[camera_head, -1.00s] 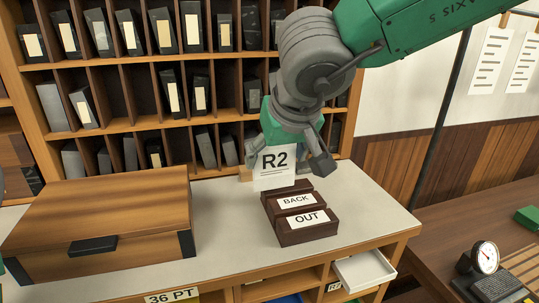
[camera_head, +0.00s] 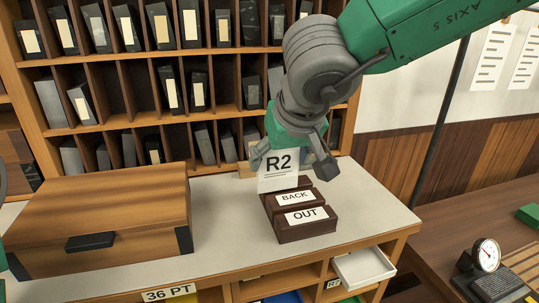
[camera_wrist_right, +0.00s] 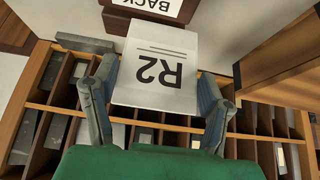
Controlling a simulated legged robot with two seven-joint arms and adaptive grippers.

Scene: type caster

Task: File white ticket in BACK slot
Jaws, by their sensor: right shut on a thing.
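The white ticket (camera_head: 278,170) marked R2 is upright between the fingers of my right gripper (camera_head: 293,163). In the right wrist view the ticket (camera_wrist_right: 158,70) spans the gap between both fingers (camera_wrist_right: 157,92). The dark wooden holder (camera_head: 270,218) stands on the counter with a BACK label (camera_head: 294,198) behind an OUT label (camera_head: 305,215). The ticket's lower edge is at the rear left of the BACK section. I cannot tell whether it touches the holder or enters a slot. In the wrist view the BACK label (camera_wrist_right: 153,5) is just beyond the ticket. My left gripper is not visible.
A wooden box (camera_head: 100,215) sits at left on the pale counter (camera_head: 225,235). Pigeonhole shelves (camera_head: 150,55) with dark blocks stand behind. An open white drawer (camera_head: 363,268) is below at right. A dial gauge (camera_head: 487,254) stands on the right table.

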